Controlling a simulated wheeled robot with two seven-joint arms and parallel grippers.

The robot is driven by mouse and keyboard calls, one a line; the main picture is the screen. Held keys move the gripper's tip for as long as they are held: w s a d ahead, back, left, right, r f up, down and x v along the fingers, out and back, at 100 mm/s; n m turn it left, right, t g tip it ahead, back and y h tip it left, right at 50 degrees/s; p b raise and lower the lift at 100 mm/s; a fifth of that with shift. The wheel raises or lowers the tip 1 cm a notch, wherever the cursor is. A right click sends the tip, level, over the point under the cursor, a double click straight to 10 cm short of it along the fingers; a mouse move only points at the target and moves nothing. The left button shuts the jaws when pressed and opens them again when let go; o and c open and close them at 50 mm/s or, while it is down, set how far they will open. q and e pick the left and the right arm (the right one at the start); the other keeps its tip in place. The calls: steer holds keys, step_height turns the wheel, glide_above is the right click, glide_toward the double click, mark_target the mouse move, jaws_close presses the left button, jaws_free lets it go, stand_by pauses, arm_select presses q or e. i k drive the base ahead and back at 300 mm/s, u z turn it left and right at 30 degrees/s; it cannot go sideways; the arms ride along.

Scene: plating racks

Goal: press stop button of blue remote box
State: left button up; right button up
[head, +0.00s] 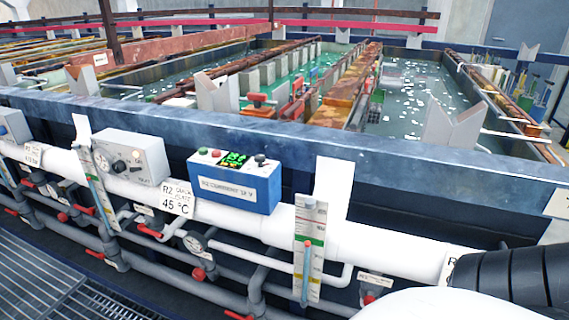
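The blue remote box (236,188) sits on the white pipe near the middle of the head view. Its front carries a white label. Its grey top panel has small round buttons (209,152) at the left, at least one of them red, a lit green display (233,159) in the middle and a dark knob (260,159) at the right. The buttons are too small to read any marking. Neither of my grippers shows in this view, and nothing touches the box. Part of my arm fills the lower right corner.
A grey control box (131,158) with knobs stands left of the blue box. A 45 °C sign (176,198) hangs between them. Pipes with red valves run below. The tank rim (300,142) runs behind, with plating tanks beyond. A scaled gauge (309,248) stands to the right.

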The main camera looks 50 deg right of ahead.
mark_target(216, 153)
steer(key=z, duration=1.25)
